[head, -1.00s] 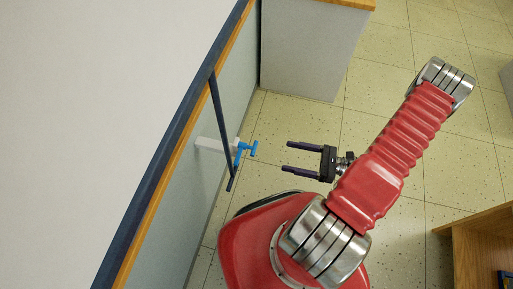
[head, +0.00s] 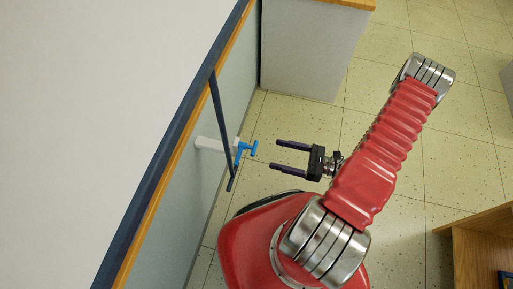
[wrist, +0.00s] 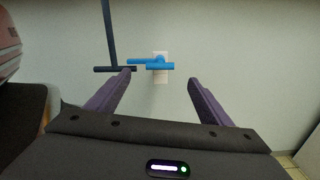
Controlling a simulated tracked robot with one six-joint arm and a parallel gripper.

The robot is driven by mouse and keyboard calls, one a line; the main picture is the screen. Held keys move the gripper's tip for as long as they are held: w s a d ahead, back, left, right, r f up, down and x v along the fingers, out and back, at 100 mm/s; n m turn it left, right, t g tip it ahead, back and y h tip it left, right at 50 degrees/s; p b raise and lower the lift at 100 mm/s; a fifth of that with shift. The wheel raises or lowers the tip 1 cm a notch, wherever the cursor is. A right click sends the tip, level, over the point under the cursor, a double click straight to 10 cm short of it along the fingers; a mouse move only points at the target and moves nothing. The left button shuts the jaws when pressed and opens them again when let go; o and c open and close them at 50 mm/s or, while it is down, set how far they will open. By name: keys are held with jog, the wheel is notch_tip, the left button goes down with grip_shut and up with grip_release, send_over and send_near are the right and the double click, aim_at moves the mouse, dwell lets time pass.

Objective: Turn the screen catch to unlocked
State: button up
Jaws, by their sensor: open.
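The screen catch is a blue T-shaped handle (head: 245,148) on a white mount (head: 212,144) fixed to the wall panel. In the wrist view the blue handle (wrist: 152,65) lies roughly level in front of its white plate (wrist: 161,79), ahead of and between my fingers. My gripper (head: 277,155) is open and empty, its purple fingers pointing at the handle with a short gap between. In the wrist view my gripper (wrist: 158,86) has one finger on each side of the handle, not touching it as far as I can tell.
A dark bar (head: 221,125) with a crosspiece hangs just left of the handle; the crosspiece (wrist: 115,69) is close to the left finger in the wrist view. A grey cabinet (head: 308,50) stands at the back. A wooden unit (head: 480,235) is at lower right. Tiled floor lies clear between.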

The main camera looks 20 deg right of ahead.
jog(key=shift+x, duration=4.8)
jog(key=shift+c, duration=0.4)
jog(key=shift+d, duration=0.1)
jog(key=c, duration=1.4)
